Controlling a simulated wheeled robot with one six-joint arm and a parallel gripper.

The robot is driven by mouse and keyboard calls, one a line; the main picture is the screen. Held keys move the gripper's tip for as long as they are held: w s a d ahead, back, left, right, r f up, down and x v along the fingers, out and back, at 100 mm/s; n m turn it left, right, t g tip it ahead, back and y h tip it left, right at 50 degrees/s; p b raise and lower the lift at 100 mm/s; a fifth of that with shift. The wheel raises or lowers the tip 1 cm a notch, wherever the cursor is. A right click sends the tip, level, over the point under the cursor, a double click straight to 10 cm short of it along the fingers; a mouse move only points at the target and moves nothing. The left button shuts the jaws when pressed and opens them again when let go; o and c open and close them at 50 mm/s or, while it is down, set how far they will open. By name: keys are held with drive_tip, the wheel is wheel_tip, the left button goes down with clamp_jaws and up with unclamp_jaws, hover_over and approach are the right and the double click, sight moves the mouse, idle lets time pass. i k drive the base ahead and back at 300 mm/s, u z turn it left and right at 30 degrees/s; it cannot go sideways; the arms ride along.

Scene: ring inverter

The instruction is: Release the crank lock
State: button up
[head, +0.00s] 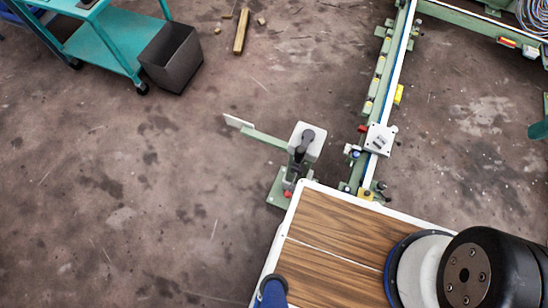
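A pale, light-topped post (314,143) stands on a green base plate (275,190) at the middle of the head view. A dark grey crank-like lever (301,147) lies across its top and front. A small red part (288,194) shows low by the base plate; I cannot tell whether it is the crank lock. A green arm (262,137) with a pale flat end (238,122) reaches left from the post. My gripper is not in view; a large black and white round part at the lower right looks like part of my arm.
A green rail frame (372,108) runs up the right, with a white carriage plate (379,139) on it. A wood-topped surface with a white edge (275,251) fills the lower middle. A teal cart (107,40) and black bin (172,58) stand upper left. Left floor is clear.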

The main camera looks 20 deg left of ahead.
sight(288, 194)
drive_tip(key=u, duration=0.05)
drive_tip(key=k, duration=0.55)
drive_tip(key=u, duration=1.05)
drive_tip(key=k, duration=0.25)
drive_tip(key=u, duration=1.05)
drive_tip(key=k, duration=1.1)
drive_tip(key=u, duration=0.85)
drive_tip(key=i, duration=0.95)
drive_tip(key=z, duration=1)
drive_tip(key=i, duration=0.55)
drive_tip(key=z, duration=0.45)
